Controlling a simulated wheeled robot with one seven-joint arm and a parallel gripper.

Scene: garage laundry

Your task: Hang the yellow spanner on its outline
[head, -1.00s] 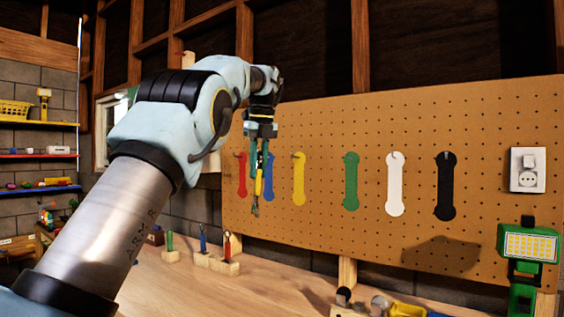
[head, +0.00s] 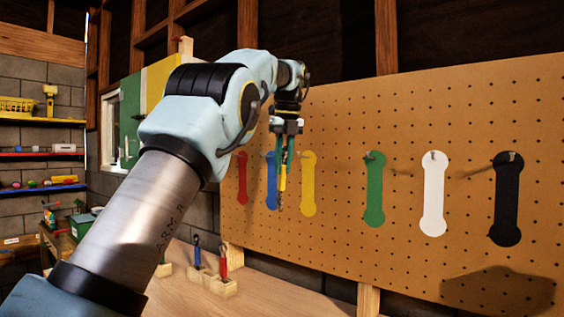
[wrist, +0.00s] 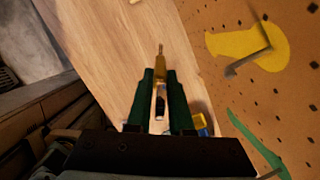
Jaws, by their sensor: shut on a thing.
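My gripper (head: 285,160) has green fingers and is shut on the yellow spanner (head: 282,182). The spanner hangs down upright below the fingers, in front of the pegboard between the blue and yellow outlines. In the wrist view, the spanner's yellow end (wrist: 160,50) shows beyond the fingertips (wrist: 160,78). The yellow outline (head: 309,187) is just right of the spanner in the head view, with a peg near its top. In the wrist view, the outline (wrist: 228,43) and its metal peg (wrist: 250,60) lie right of the spanner, which is apart from both. Part of the spanner is hidden by the fingers.
The pegboard (head: 400,120) also bears red (head: 242,180), blue (head: 271,170), green (head: 375,192), white (head: 433,195) and black (head: 507,205) outlines; pegs stick out on several. Spanners in wooden blocks (head: 222,286) stand on the workbench (head: 275,292) below.

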